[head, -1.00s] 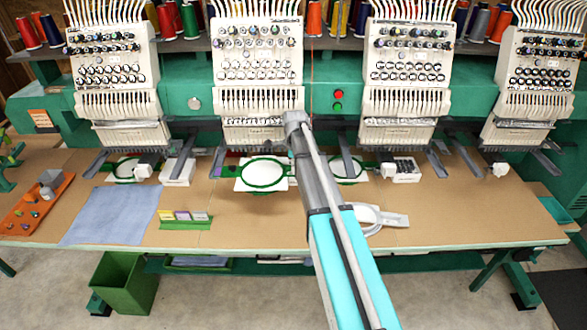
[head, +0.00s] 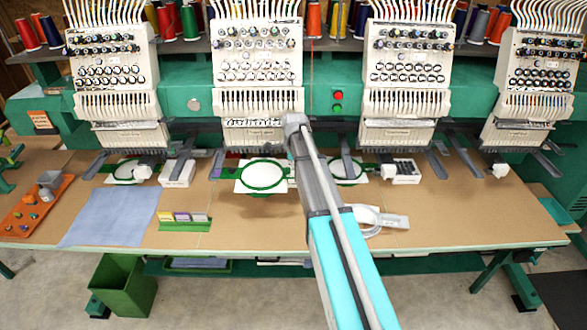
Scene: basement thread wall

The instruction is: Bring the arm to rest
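My arm reaches from the bottom of the head view up and away over the table (head: 330,237), its far end in front of the second embroidery head (head: 258,70) from the left. My gripper is not visible; the arm's own links hide that end. A white hoop with a green ring (head: 263,175) lies to the left of the arm. Another green-ringed hoop (head: 345,169) shows to the right, partly behind the arm.
A blue-grey cloth (head: 110,216), a green holder with cards (head: 185,222) and an orange tray (head: 35,207) lie at the left. A white-and-grey item (head: 392,221) sits right of the arm. A green bin (head: 124,285) stands on the floor. The table's right front is mostly clear.

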